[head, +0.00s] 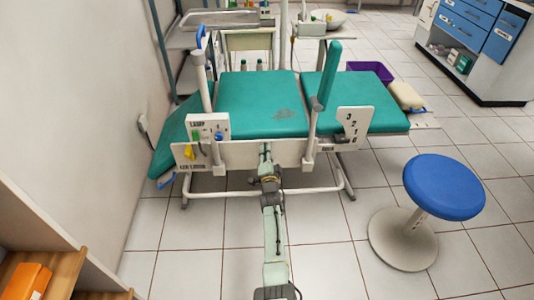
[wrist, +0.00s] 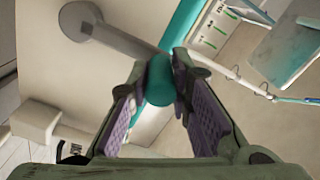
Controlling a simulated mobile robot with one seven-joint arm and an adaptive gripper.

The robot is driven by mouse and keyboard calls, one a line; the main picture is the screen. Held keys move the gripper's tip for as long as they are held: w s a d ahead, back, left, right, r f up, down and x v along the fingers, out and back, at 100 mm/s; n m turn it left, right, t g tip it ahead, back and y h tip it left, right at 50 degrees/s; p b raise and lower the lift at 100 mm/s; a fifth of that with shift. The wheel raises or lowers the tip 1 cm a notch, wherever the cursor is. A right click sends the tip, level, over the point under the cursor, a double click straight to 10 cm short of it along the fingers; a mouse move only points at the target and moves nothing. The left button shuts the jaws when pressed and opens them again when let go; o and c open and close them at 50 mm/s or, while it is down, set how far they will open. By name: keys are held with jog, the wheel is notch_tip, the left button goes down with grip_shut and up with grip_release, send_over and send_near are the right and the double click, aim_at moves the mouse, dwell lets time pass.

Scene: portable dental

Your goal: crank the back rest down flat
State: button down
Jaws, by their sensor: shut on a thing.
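The dental chair has green cushions on a white frame, with a left section (head: 178,138) sloping down to the left, a middle section (head: 258,100) and a right section (head: 365,100) that looks close to level. I cannot tell surely which end is the back rest. In the wrist view my gripper (wrist: 165,88) is shut on a teal cylindrical crank grip (wrist: 160,78). A grey crank arm (wrist: 125,40) runs from near it to a round hub (wrist: 80,20) at upper left. In the head view my gripper (head: 265,150) is at the chair's front side rail; its fingers and the crank are not clear.
A blue round stool (head: 443,188) stands right of my arm. A labelled control box (head: 208,127) and a numbered plate (head: 354,128) sit on the chair side. A wooden shelf (head: 50,268) is at lower left. Tiled floor is free around my arm.

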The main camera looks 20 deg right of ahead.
jog(key=shift+d+r, duration=0.15)
jog(key=shift+r, duration=0.1)
jog(key=c, duration=1.7)
grip_release()
jog(key=shift+o, duration=1.3)
jog(key=shift+f, duration=0.2)
jog(key=v, duration=0.7)
jog(key=shift+s, duration=0.25)
